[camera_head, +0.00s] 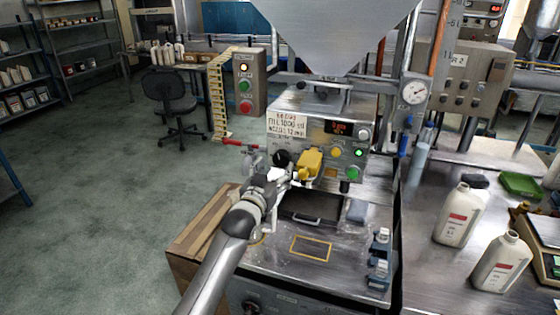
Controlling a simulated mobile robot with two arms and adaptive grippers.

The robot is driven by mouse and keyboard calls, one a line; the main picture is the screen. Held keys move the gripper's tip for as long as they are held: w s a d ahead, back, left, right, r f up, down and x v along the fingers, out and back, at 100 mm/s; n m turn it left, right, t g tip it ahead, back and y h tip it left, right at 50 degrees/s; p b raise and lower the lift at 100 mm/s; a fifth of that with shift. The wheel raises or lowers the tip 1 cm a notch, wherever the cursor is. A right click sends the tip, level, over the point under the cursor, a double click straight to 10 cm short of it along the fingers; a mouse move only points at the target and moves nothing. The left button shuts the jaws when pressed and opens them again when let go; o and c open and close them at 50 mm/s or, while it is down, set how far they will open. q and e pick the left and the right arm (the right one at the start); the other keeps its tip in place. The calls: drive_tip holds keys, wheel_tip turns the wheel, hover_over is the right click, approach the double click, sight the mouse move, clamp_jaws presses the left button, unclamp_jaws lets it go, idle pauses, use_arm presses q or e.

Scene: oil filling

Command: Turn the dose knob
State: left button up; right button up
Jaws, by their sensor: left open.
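The filling machine (295,106) has a grey front panel with a paper label, a red-lit display (339,127) and several buttons. A black round knob (281,158), which looks like the dose knob, sits at the panel's lower left. A yellow part (310,162) juts out to its right. My left arm reaches up from the bottom of the view. Its gripper (288,177) is open, just below the black knob and left of the yellow part. I cannot tell whether it touches either one. My right gripper is not in view.
A red-handled valve (233,142) sticks out left of the panel. Below it are a dark tray (312,207) and a yellow-outlined square (311,248) on the metal deck. White bottles (461,214) stand on the right-hand table. A steel hopper (335,35) hangs above.

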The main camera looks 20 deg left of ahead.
sight(280, 162)
use_arm(q)
drive_tip(key=shift+w+d+p, duration=0.1)
drive_tip(key=shift+w+p, duration=0.2)
drive_tip(key=shift+w, duration=2.15)
drive_tip(key=c, duration=1)
drive_tip(key=shift+m, duration=0.3)
